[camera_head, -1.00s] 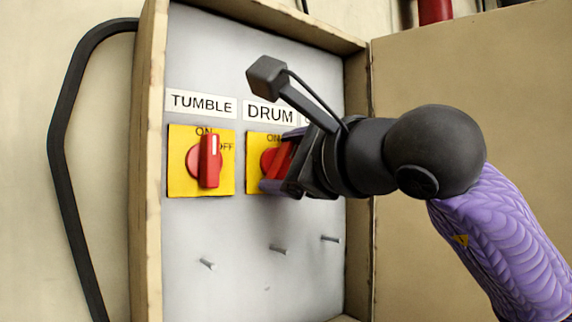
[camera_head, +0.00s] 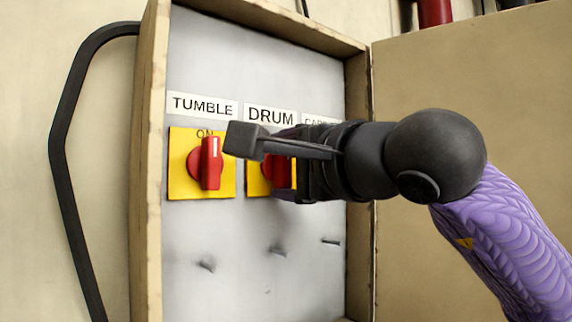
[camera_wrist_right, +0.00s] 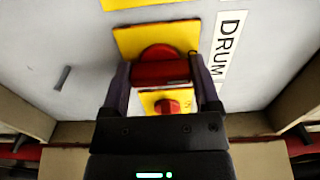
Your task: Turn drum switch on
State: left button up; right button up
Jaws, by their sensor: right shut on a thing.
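The drum switch is a red rotary knob (camera_head: 278,172) on a yellow plate (camera_head: 254,183) under the DRUM label (camera_head: 271,116). My right gripper (camera_head: 290,172) comes in from the right and covers much of the plate. In the right wrist view the two fingers of the right gripper (camera_wrist_right: 162,82) sit on either side of the red knob (camera_wrist_right: 160,72), shut on its handle. The wrist is rolled, so the DRUM label (camera_wrist_right: 229,45) reads sideways there. The plate's ON and OFF marks are hidden. My left gripper is not in view.
The TUMBLE switch (camera_head: 208,163) stands just left, its red handle upright. Another switch (camera_wrist_right: 167,105) shows beyond the fingers in the wrist view. The box's wooden rim (camera_head: 148,230) and open door (camera_head: 470,80) bound the panel. Small pegs stick out below.

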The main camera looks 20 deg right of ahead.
jog(key=shift+f, duration=0.1)
jog(key=o, duration=1.1)
jog(key=shift+s+d, duration=0.1)
jog(key=shift+s, duration=0.2)
jog(key=b+v, duration=0.3)
jog(key=v, duration=0.6)
jog(key=shift+s+b, duration=0.2)
jog(key=shift+b, duration=0.15)
